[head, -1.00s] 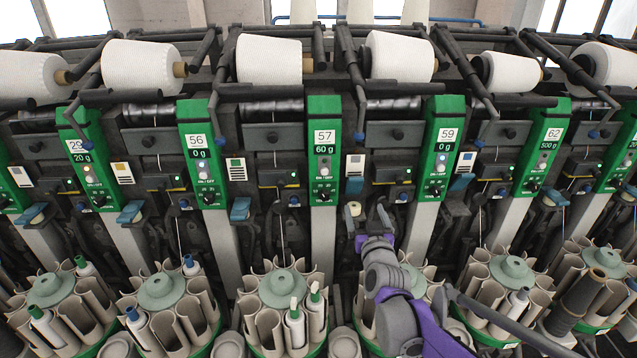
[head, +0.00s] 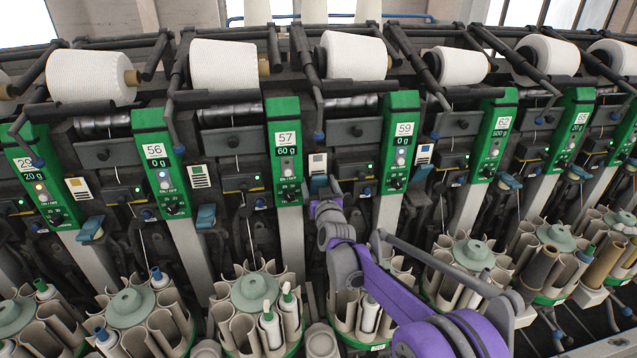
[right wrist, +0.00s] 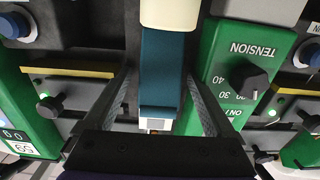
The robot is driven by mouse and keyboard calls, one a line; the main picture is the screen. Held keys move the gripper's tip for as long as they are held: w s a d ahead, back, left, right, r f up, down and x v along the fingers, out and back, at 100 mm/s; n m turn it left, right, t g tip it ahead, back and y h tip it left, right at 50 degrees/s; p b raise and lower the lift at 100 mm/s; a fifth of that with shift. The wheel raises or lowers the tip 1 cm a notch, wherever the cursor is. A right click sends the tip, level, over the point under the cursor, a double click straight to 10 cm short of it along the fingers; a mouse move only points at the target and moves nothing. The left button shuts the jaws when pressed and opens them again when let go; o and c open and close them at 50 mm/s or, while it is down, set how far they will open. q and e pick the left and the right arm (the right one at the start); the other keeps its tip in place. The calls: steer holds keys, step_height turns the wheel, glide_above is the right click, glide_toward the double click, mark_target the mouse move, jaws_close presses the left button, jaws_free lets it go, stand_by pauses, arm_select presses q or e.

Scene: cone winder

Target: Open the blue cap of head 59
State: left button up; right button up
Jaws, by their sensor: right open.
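The panel of head 59 (head: 401,140) is green, with a white "59" label and a "0 g" display. A blue cap (head: 319,184) sits between panels 57 and 59, below a small white card. In the right wrist view, which is upside down, this blue cap (right wrist: 162,75) runs up the middle. My right gripper (right wrist: 162,100) is open, one finger on each side of the cap; whether they touch it I cannot tell. In the head view the right gripper (head: 324,197) partly covers the cap's lower area. My left gripper is not in view.
Panel 57 (head: 285,150) stands left of the gripper; its tension dial (right wrist: 248,80) is close to one finger in the wrist view. A cream part (right wrist: 170,14) adjoins the blue cap. Another blue cap (head: 422,172) lies right of panel 59. Round bobbin magazines (head: 255,293) stand below.

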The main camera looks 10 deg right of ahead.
jaws_close()
stand_by(0.5)
